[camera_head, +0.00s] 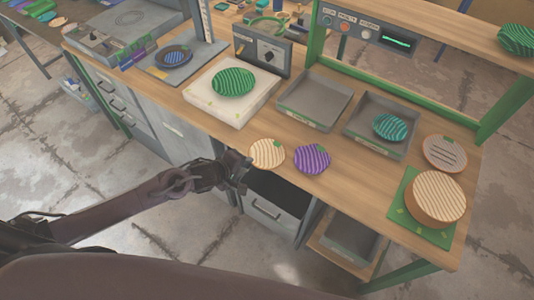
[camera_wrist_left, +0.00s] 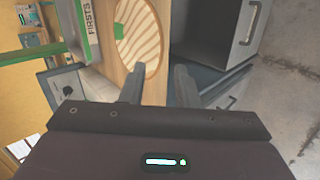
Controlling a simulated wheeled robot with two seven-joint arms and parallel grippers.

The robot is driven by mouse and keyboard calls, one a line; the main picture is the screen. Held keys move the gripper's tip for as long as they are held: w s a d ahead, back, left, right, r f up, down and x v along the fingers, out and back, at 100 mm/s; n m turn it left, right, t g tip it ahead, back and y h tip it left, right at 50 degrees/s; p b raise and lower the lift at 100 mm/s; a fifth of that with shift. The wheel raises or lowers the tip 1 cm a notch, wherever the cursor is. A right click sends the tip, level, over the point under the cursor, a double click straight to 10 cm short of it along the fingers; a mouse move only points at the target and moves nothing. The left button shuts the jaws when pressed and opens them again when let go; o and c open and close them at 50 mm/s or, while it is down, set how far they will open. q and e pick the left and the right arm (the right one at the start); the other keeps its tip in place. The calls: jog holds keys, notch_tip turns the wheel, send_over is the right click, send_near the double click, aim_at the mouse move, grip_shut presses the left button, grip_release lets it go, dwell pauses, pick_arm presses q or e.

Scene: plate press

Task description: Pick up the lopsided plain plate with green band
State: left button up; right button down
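A cream plate with wavy stripes and a green patch at its rim (camera_head: 266,153) lies on the wooden bench near the front edge. It also shows in the left wrist view (camera_wrist_left: 142,38), partly cut off by the top of the picture. A purple striped plate with a green patch (camera_head: 311,160) lies just right of it. My left gripper (camera_head: 241,178) is at the bench's front edge, just left of and below the cream plate. In the wrist view its two fingers (camera_wrist_left: 158,84) are apart with nothing between them, short of the plate. My right gripper is not in view.
A pale slab (camera_head: 205,100) carries a green striped plate (camera_head: 233,82). Two grey trays stand behind; the right one (camera_head: 358,137) holds a teal plate. A round cream-topped block (camera_head: 435,199) stands at right. An open drawer (camera_head: 273,205) juts out below the bench edge.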

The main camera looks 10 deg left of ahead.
aim_at(267, 155)
pick_arm(q)
jog(key=shift+p+x, duration=0.35)
jog(key=shift+x, duration=1.65)
grip_shut()
